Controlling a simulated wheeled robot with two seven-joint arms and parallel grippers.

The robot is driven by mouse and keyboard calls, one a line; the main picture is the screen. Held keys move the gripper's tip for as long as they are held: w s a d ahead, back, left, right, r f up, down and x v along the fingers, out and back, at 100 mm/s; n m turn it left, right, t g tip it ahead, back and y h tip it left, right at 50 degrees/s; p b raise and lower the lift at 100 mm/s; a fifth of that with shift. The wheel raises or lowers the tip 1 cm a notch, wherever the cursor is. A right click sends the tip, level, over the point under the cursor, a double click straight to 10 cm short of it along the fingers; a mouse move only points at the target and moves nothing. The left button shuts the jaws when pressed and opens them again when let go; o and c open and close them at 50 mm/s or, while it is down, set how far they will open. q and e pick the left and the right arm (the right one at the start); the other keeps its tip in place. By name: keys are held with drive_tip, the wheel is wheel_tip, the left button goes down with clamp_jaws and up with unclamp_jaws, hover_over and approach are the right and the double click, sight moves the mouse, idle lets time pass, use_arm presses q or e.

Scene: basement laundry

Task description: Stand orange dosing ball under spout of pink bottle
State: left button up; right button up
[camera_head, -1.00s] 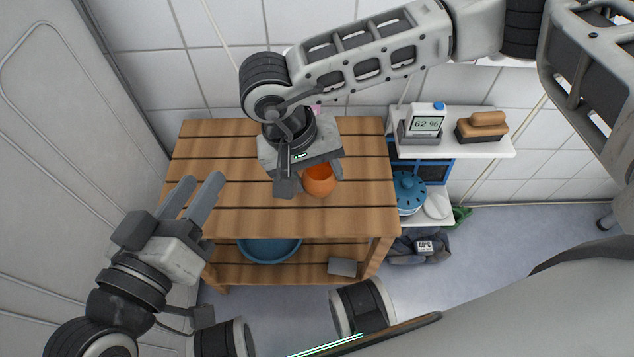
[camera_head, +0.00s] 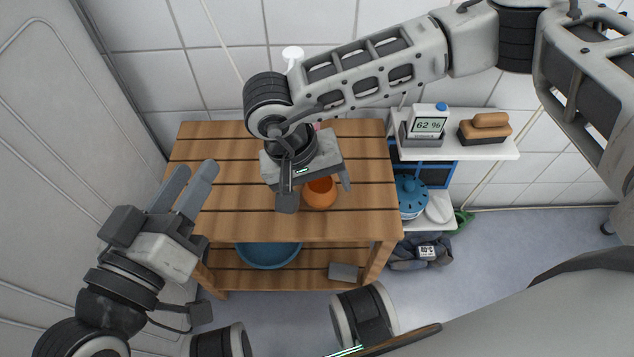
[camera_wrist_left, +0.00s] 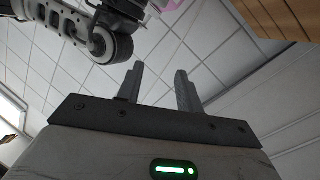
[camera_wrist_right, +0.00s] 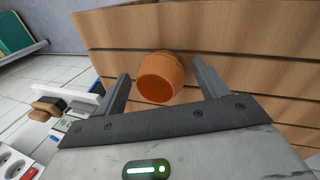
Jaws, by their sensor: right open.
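The orange dosing ball (camera_head: 320,194) is on the slatted wooden table, its dark opening visible from above. My right gripper (camera_head: 316,196) is above the table with a finger either side of the ball. In the right wrist view the ball (camera_wrist_right: 160,77) lies between the spread fingers, with gaps on both sides. Only a bit of the pink bottle (camera_head: 317,126) shows behind my right arm; a white top (camera_head: 292,53) rises above the arm and may be its spout. How ball and spout line up is hidden. My left gripper (camera_head: 194,180) is open and empty at the table's left.
The wooden table (camera_head: 230,222) has bare slats at left, front and right. A blue basin (camera_head: 268,254) is on its lower shelf. A white shelf (camera_head: 465,150) at right holds a display box (camera_head: 428,123) and a brush (camera_head: 485,128). The tiled wall stands behind.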

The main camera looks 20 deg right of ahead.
drive_tip(key=shift+r, duration=0.25)
use_arm(q)
drive_tip(key=shift+s+a+f+m+g+y+p, duration=0.2)
drive_tip(key=shift+f+g+y+p, duration=0.3)
drive_tip(key=shift+p, duration=0.5)
drive_tip(key=shift+s+a+f+m+g+y+p, duration=0.1)
drive_tip(key=shift+a+f+m+g+y+p, duration=0.15)
drive_tip(key=shift+f+p, duration=0.55)
use_arm(e)
drive_tip(key=v, duration=1.2)
